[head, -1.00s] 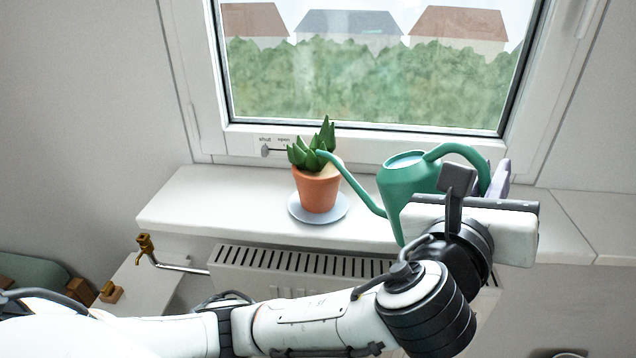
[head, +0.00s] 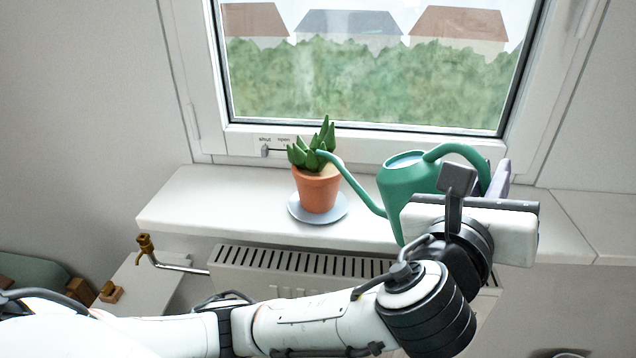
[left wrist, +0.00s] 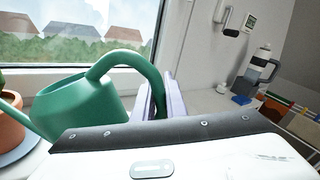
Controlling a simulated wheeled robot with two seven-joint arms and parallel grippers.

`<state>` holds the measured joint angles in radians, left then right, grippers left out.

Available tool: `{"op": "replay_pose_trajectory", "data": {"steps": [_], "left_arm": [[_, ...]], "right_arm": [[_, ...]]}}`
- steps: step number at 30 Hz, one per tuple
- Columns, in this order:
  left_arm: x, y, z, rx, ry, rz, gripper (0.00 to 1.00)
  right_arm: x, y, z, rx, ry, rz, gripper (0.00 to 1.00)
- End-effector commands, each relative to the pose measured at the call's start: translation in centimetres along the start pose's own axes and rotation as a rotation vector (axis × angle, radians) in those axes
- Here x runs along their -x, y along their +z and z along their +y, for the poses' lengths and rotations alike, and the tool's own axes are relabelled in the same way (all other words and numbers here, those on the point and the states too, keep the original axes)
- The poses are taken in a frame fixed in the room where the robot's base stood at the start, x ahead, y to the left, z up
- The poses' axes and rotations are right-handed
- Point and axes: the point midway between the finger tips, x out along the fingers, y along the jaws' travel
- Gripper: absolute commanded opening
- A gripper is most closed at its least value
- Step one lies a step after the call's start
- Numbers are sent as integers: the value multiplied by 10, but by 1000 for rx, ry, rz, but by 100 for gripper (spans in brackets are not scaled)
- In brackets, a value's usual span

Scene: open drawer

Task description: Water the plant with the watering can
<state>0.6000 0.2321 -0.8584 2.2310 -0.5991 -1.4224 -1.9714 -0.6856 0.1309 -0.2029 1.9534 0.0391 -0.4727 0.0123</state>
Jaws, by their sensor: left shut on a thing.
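A green watering can (head: 408,180) is in front of the window, its body partly hidden by my left gripper and wrist. Its long spout points left, and the spout tip is at the plant's leaves, over the pot. The plant (head: 318,150) has thick green leaves and stands in a terracotta pot (head: 318,190) on a pale saucer (head: 297,213) on the sill. My left gripper (head: 497,180) is shut on the can's handle at the right; the can also shows in the left wrist view (left wrist: 80,110), with the lilac fingers (left wrist: 162,98) at the handle. My right gripper is not in view.
The white windowsill (head: 190,205) is clear left of the saucer. A radiator (head: 290,262) is below it. A brass tap (head: 146,246) is at the lower left. In the left wrist view, a bottle (left wrist: 257,70) stands at the right.

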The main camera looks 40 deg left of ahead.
Motion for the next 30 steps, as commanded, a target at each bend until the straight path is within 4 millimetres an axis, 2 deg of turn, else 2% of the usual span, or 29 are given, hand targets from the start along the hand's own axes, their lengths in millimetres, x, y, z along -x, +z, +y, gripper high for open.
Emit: {"op": "replay_pose_trajectory", "data": {"steps": [30], "left_arm": [[0, 26, -5, 88, -4, -7, 0]], "right_arm": [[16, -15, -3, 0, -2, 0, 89]]}}
